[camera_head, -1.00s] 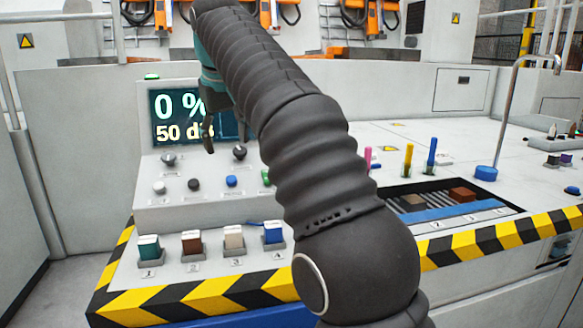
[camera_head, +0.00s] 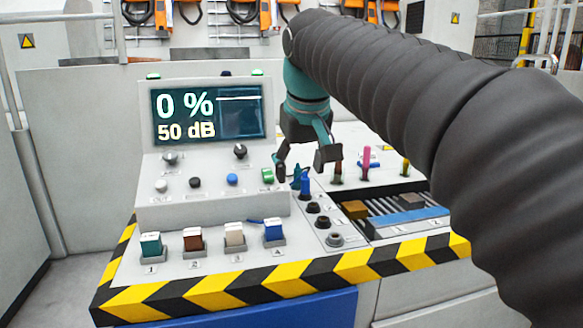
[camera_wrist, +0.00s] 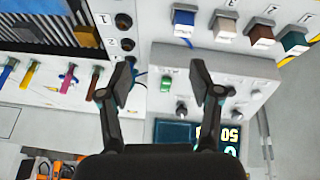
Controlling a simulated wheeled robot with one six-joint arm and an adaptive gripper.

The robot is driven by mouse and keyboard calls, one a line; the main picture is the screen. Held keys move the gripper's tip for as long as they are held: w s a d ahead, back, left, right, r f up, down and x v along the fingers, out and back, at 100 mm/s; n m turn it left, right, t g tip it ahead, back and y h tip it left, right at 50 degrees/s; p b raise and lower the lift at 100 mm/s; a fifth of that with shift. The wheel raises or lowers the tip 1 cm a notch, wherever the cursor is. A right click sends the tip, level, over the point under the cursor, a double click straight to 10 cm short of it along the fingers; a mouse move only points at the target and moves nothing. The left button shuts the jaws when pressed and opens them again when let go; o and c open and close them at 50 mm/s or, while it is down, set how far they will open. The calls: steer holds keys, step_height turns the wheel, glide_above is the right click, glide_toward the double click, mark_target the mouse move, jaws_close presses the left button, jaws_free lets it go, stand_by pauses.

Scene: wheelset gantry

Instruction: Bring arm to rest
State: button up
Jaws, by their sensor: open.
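My gripper (camera_head: 306,160) is open and empty in the head view. It hangs just right of the display box, above the panel. My dark sleeved arm reaches it from the right edge of the picture. In the wrist view my gripper (camera_wrist: 160,88) shows two spread fingers with nothing between them. The panel and the control box lie beyond the fingers, and I cannot tell the exact gap.
The display (camera_head: 208,115) reads 0 % and 50 dB. Several coloured blocks (camera_head: 150,244) stand in numbered holders in front. A recessed tray (camera_head: 400,216) lies to the right. A pink peg (camera_head: 367,161) stands behind it. Orange tools (camera_head: 262,14) hang at the back.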

steer(key=s+d+f+m, duration=0.2)
steer(key=s+d+f, duration=0.5)
steer(key=s+f, duration=0.4)
steer(key=s+d+f+m, duration=0.2)
steer(key=s+d+f, duration=0.5)
steer(key=s+f, duration=0.3)
step_height(320, 180, down, 3)
steer(key=shift+s+f+m+t+h, duration=0.15)
steer(key=shift+s+m+t+h, duration=0.15)
steer(key=shift+s+t+h, duration=0.1)
